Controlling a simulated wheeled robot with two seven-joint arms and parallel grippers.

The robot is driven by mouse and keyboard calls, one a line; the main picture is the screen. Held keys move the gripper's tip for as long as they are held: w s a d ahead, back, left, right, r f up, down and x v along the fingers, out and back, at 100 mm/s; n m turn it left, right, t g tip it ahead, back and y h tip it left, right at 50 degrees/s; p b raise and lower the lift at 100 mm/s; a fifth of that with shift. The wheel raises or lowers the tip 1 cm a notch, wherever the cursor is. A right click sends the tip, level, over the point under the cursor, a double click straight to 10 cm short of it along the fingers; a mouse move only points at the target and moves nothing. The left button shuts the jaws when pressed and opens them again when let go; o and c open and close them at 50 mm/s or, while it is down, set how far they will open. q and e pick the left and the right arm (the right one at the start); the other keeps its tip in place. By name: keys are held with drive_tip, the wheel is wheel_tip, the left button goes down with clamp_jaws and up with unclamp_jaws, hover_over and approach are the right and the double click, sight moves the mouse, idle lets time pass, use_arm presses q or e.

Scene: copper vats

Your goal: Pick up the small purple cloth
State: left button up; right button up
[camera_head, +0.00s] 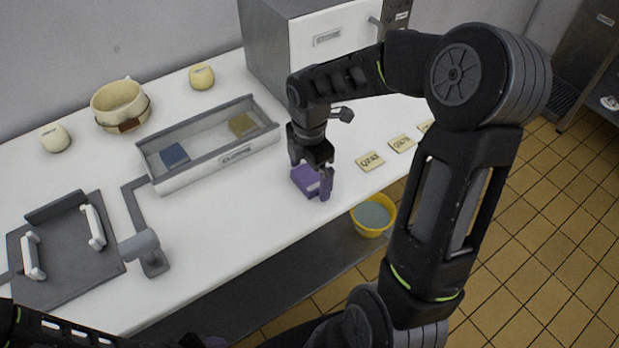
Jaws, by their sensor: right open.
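The small purple cloth (303,180) lies on the white counter (228,222), near its front edge. My right gripper (318,188) points down right over the cloth, with its dark fingers at the cloth's right and back sides. The right gripper is open, and its fingers hide part of the cloth. I cannot tell whether the fingers touch it. Part of my left arm (60,330) shows at the bottom left, but its gripper is out of view.
A grey-rimmed tray (215,163) holds a blue cloth (174,154) and a yellow cloth (242,124). Labelled cards (370,161) lie to the right. A yellow bucket (373,216) is below the counter edge. A grey cabinet (275,50) stands behind. The counter's front middle is clear.

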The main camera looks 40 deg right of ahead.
sight(310, 176)
drive_tip(key=shift+c, duration=0.2)
drive_tip(key=c, duration=1.5)
wheel_tip(310, 176, up, 10)
